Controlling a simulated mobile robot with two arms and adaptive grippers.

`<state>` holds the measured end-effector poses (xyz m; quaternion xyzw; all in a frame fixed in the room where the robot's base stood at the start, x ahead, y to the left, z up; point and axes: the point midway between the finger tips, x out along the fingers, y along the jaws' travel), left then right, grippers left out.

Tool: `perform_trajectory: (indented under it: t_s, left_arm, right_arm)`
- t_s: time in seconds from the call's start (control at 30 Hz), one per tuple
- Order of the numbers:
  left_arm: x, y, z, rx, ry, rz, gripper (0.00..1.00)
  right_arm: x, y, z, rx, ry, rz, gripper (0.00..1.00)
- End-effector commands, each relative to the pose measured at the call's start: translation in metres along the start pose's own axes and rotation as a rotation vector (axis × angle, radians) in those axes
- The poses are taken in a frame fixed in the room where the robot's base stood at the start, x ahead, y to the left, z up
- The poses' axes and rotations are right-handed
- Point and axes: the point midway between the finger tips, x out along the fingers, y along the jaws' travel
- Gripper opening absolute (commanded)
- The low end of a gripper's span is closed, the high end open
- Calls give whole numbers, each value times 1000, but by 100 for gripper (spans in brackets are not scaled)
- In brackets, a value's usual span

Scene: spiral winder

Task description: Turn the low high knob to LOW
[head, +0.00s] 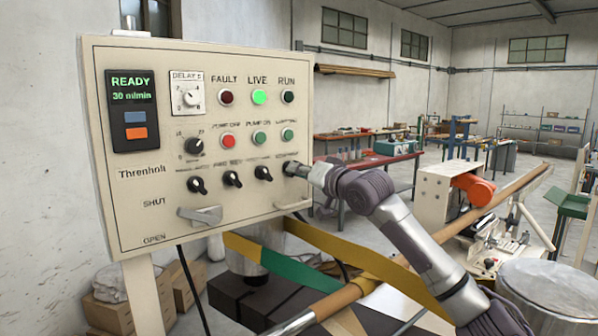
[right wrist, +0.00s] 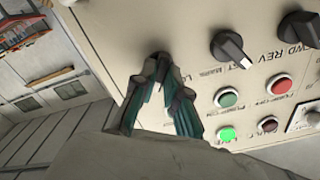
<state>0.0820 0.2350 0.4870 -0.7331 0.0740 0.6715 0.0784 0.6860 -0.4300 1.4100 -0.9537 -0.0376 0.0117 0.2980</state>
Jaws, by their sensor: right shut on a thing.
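The cream control panel (head: 140,215) carries a row of black knobs along its lower middle. My right gripper (head: 294,168) reaches in from the right and is shut on the rightmost knob (head: 288,167) of that row. In the right wrist view the two fingers (right wrist: 166,68) close around this knob at the panel face. Part of a label starting with "LO" shows beside the fingers there. The fingers hide most of the knob, so I cannot tell which way its pointer faces. My left gripper is not in view.
Three other black knobs stand to its left, the nearest one (head: 263,173) close by. Above are lamps and buttons, with the LIVE lamp (head: 259,96) lit green. A grey lever (head: 205,214) sticks out below. A yellow-green strap (head: 290,272) crosses below the panel.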

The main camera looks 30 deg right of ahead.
Motion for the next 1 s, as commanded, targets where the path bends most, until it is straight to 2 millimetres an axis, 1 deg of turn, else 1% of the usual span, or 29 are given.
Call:
perform_trajectory:
  t_s: [0.17,0.37,1.0]
  left_arm:
    - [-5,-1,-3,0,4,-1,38]
    - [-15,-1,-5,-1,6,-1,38]
    - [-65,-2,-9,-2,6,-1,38]
  right_arm:
    - [0,0,-1,-41,-1,1,0]
    - [0,-1,-2,-156,-1,2,0]
    - [0,-2,-3,-753,-2,2,0]
